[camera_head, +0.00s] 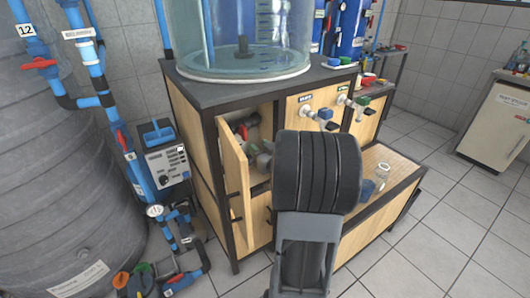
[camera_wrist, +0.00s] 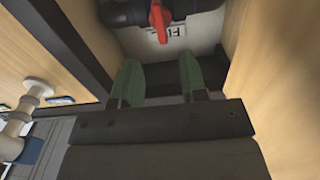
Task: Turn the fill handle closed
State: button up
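The fill handle (camera_wrist: 159,20) is a red lever on a black pipe (camera_wrist: 120,12) at the top of the wrist view. A white label, partly cut off, sits right beside it. In the head view a red handle (camera_head: 243,132) shows inside the open cabinet. My gripper (camera_wrist: 161,66) has two green fingers, spread apart with nothing between them. It reaches into the cabinet opening, and the handle lies beyond the fingertips, apart from them. In the head view my dark arm hides most of the gripper.
The open wooden cabinet door (camera_head: 236,180) stands close beside my gripper; it shows at the right of the wrist view (camera_wrist: 285,90). Taps (camera_head: 318,115) stick out of the front panel on the other side. A clear tank (camera_head: 240,40) stands on top.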

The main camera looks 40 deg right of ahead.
jog(key=shift+s+a, duration=0.15)
jog(key=shift+s, duration=0.65)
jog(key=shift+s+a, duration=0.1)
jog(key=shift+s, duration=0.65)
